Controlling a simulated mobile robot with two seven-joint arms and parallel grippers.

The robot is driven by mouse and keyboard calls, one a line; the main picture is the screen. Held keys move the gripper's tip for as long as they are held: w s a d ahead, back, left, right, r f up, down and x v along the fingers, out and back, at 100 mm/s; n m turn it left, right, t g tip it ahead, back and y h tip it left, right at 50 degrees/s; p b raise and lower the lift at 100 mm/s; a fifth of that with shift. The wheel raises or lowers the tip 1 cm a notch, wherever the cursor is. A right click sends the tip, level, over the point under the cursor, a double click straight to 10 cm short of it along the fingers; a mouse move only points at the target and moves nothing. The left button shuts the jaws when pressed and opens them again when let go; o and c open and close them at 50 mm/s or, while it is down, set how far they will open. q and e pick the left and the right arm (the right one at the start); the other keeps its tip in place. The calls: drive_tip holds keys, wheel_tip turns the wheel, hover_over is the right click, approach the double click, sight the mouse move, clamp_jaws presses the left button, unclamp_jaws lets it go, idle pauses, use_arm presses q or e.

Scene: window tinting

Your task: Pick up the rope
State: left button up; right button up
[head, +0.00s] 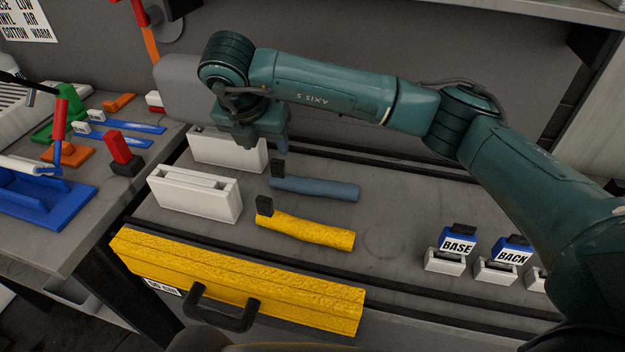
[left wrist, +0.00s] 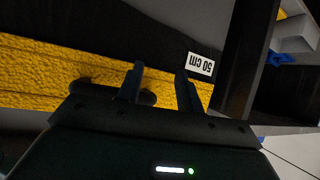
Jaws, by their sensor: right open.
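I cannot make out a thing that is surely a rope. A blue roll (head: 315,188) and a yellow roll (head: 310,231), each with a black block at its left end, lie on the grey bench. My right gripper (head: 262,143) points down, open, by the right end of the rear white holder (head: 222,152), behind and left of the blue roll. It looks empty. My left gripper (left wrist: 160,88) shows in the left wrist view, its fingers apart in front of a long yellow case (left wrist: 40,75) with a "50 cm" label. The case also shows in the head view (head: 290,293).
A second white holder (head: 195,194) stands left of the yellow roll. Small blocks labelled BASE (head: 458,243) and BACK (head: 511,253) sit in white stands at right. Coloured tools and a blue tray (head: 45,205) are on the left table.

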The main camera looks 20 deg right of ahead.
sight(276, 165)
drive_tip(key=p+x, duration=0.2)
drive_tip(key=x, duration=0.6)
drive_tip(key=shift+d+f, duration=0.25)
drive_tip(key=shift+f, duration=0.15)
drive_tip(key=shift+c, duration=0.4)
clamp_jaws()
